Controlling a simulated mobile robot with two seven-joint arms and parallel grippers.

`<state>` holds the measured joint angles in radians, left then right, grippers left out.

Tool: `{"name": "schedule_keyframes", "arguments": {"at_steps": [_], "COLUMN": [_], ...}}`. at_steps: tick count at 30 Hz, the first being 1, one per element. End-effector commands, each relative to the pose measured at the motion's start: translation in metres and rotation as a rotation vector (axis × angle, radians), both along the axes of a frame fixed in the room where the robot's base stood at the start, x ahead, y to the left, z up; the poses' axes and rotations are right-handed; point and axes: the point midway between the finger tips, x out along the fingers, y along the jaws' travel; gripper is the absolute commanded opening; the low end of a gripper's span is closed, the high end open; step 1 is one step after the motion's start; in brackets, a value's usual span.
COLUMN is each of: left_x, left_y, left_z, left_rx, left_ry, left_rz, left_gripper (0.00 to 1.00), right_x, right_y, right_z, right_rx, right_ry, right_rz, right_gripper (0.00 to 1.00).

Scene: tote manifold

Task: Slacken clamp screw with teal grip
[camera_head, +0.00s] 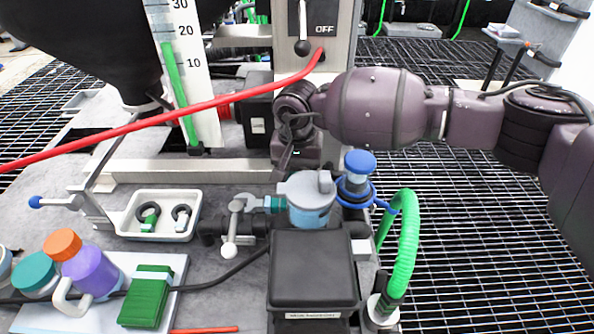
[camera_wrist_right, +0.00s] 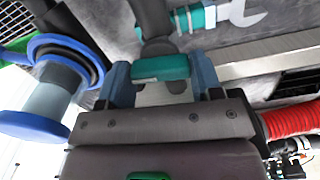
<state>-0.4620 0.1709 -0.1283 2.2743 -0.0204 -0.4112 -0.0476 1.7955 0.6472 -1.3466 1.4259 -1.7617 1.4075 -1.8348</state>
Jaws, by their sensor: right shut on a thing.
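The clamp screw's teal grip (camera_wrist_right: 160,68) is a short bar at the end of a dark grey stem (camera_wrist_right: 155,22). In the right wrist view it lies between the blue-grey fingers of my right gripper (camera_wrist_right: 162,80), which is shut on it. In the head view my right gripper (camera_head: 291,168) points down just behind the grey-lidded blue housing (camera_head: 311,205). The teal grip cannot be made out there. My left gripper is not in view.
A blue-capped fitting (camera_head: 357,172) and a green hose (camera_head: 403,245) stand close right of the housing. A red hose (camera_head: 150,122) crosses in front of the level gauge (camera_head: 190,75). A white tray (camera_head: 160,222) and bottles (camera_head: 88,268) are at left.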

Motion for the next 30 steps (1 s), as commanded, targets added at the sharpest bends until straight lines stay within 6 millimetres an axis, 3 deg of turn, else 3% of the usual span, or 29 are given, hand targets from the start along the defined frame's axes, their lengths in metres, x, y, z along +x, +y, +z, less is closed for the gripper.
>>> {"name": "schedule_keyframes", "arguments": {"at_steps": [6,7,11,22,30], "left_x": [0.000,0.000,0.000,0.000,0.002], "left_y": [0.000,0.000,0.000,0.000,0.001], "left_z": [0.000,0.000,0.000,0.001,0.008], "left_rx": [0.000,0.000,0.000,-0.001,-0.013], "left_ry": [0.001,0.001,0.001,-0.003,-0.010], "left_rz": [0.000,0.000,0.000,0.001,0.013], "left_gripper": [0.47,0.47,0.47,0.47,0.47], "right_x": [0.000,0.000,0.000,0.000,0.001], "right_y": [0.000,0.000,0.000,0.000,0.000], "right_z": [-0.001,-0.001,-0.001,0.006,0.051], "right_rx": [-0.001,-0.001,-0.001,0.000,0.001], "right_ry": [0.001,0.001,0.001,-0.002,-0.008], "right_rz": [-0.001,-0.001,-0.001,-0.002,-0.003], "right_gripper": [0.36,0.64,0.84,0.85,0.85]}}
